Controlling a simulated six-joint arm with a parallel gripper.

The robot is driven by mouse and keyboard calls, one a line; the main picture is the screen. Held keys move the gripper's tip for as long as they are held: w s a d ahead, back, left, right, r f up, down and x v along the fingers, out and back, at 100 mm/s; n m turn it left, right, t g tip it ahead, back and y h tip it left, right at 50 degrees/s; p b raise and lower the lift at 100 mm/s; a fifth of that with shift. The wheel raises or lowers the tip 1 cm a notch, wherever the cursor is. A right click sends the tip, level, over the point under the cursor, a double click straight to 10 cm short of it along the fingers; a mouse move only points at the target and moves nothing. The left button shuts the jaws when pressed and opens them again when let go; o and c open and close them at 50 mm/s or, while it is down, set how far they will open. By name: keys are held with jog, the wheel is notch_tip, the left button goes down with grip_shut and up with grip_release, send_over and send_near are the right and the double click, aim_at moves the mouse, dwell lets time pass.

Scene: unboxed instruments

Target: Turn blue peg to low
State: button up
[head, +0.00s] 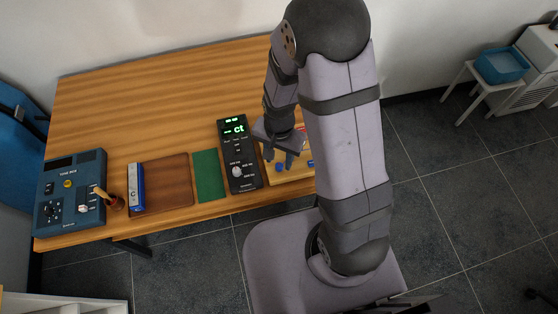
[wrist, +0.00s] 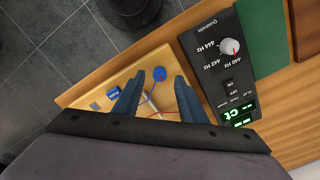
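A light wooden board (wrist: 87,95) lies at the table's front edge. It also shows in the head view (head: 297,174), partly hidden by my arm. It carries a round blue peg (wrist: 159,73), a blue block with small white lettering (wrist: 113,93) and a small blue square piece (wrist: 95,106). A pale rod and thin red and blue lines show on the board. My gripper (wrist: 159,77) is open and points down over the board. The round blue peg shows between its fingertips, with no clear contact. I cannot read any low mark.
A black tuner (wrist: 222,60) with a white knob stands close beside the board. Left of it lie a green sheet (head: 208,175), a brown board (head: 165,184), a blue box marked C (head: 136,188) and a blue-grey device (head: 72,190). The table's back is clear.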

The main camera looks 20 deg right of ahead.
aim_at(280, 168)
jog(key=shift+r+b, duration=0.3)
jog(key=shift+r, duration=2.05)
jog(key=n, duration=0.1)
jog(key=s+n, duration=0.1)
jog(key=shift+n, duration=0.4)
jog(key=s+d+r+n+g, duration=0.25)
jog(key=s+n, duration=0.35)
jog(key=s, duration=0.4)
jog(key=r, duration=0.1)
jog(key=w+r+t, duration=0.1)
jog(key=r, duration=0.1)
jog(key=w+d+r+m+t, duration=0.1)
jog(key=shift+w+d+r+t, duration=0.1)
jog(key=shift+w+r+t, duration=0.05)
jog(key=shift+r+t, duration=0.15)
dwell(0.6)
